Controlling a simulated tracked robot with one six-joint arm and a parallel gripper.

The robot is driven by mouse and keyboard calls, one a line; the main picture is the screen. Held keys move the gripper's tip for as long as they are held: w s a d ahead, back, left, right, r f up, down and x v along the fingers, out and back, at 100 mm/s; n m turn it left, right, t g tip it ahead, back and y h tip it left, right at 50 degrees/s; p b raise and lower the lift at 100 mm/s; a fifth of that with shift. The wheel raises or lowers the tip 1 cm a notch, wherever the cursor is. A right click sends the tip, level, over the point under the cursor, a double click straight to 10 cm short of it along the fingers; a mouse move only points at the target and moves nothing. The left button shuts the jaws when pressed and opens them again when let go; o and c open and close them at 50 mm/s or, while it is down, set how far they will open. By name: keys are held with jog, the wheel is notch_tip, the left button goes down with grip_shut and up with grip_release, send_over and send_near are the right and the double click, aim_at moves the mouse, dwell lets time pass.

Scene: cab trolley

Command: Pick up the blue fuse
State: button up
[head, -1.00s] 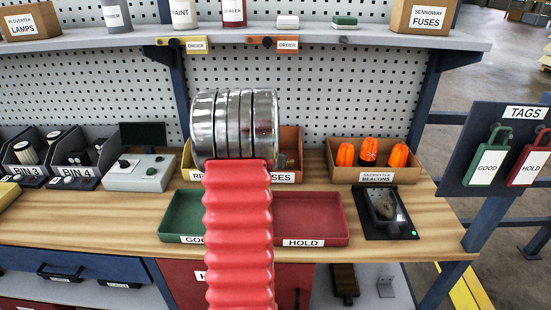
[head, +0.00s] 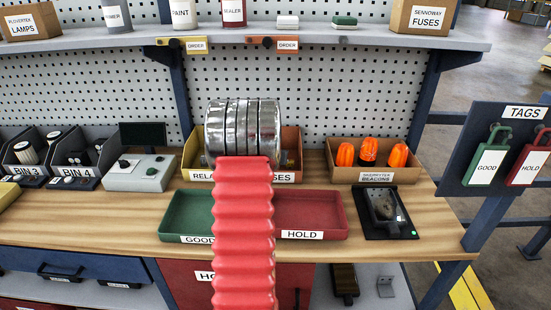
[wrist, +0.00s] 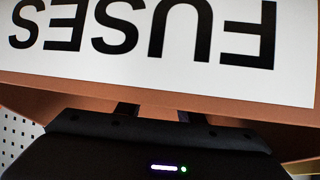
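No blue fuse can be made out in either view. In the wrist view a large upside-down "FUSES" label (wrist: 150,45) on an orange wall fills the upper part, very close. My gripper (wrist: 157,112) shows two dark finger stubs, set apart, running behind the edge of that wall. The fingertips and anything between them are hidden. The head view does not show my gripper.
A green GOOD tray (head: 187,225) and a red HOLD tray (head: 325,234) lie in front of the bin. A beacon box (head: 373,176) and a black device (head: 386,210) stand to the right. A shelf (head: 330,36) crosses above, carrying a box marked FUSES (head: 423,18).

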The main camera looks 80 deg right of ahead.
jog(key=shift+s+a+f, duration=0.15)
jog(key=shift+a+f, duration=0.05)
jog(key=shift+f, duration=0.45)
jog(key=shift+c, duration=0.3)
jog(key=shift+d+r, duration=0.1)
jog(key=shift+r, duration=0.1)
jog(key=c, duration=0.7)
jog(key=shift+c, duration=0.2)
jog(key=shift+r, duration=0.1)
jog(key=shift+r, duration=4.95)
